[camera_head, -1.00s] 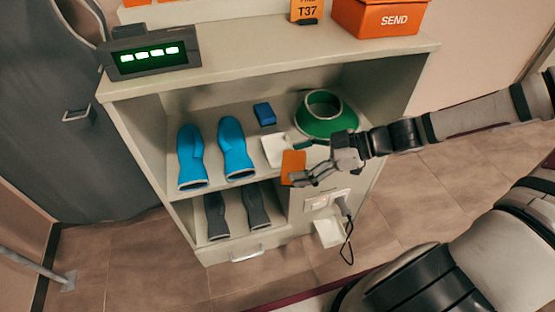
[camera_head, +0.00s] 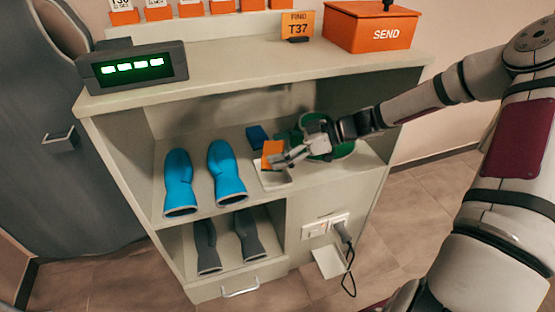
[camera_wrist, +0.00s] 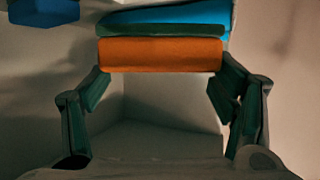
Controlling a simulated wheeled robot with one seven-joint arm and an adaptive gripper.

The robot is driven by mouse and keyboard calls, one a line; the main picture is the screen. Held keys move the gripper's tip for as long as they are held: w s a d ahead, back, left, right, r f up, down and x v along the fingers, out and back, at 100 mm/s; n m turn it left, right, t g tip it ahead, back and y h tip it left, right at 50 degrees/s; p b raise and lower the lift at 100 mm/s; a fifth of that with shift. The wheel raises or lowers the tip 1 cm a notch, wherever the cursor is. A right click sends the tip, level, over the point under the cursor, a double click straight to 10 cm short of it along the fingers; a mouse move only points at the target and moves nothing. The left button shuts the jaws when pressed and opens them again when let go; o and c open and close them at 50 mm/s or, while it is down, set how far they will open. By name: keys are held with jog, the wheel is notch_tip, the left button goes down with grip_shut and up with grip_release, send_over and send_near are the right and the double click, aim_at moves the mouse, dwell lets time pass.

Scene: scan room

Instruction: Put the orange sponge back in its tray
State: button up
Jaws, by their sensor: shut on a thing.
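The orange sponge (camera_head: 272,154) is held at the tips of my gripper (camera_head: 282,159), over a small white tray (camera_head: 274,182) on the cabinet's upper shelf. In the wrist view the orange sponge (camera_wrist: 160,55) spans the gap between the two fingers of my gripper (camera_wrist: 160,82), with a dark green strip along its far side. The white tray (camera_wrist: 150,138) shows below and nearer than the sponge, and its inside looks empty. I cannot tell whether the sponge touches the tray.
A blue block (camera_head: 257,136) lies just behind the tray. The cabinet top (camera_head: 240,75) is above.

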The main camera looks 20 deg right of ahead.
jog(key=shift+w+f, duration=0.15)
jog(key=shift+w, duration=0.35)
jog(key=shift+f+b, duration=0.75)
jog(key=shift+f, duration=0.85)
jog(key=shift+f+b, duration=0.55)
jog(key=shift+b, duration=0.1)
jog(key=o, duration=0.9)
jog(key=shift+o, duration=0.2)
jog(key=shift+r, duration=0.15)
jog(key=shift+r+p, duration=0.55)
jog(key=shift+p, duration=0.25)
jog(key=p+v, duration=0.3)
jog(key=v, duration=0.9)
jog(key=shift+f, duration=0.15)
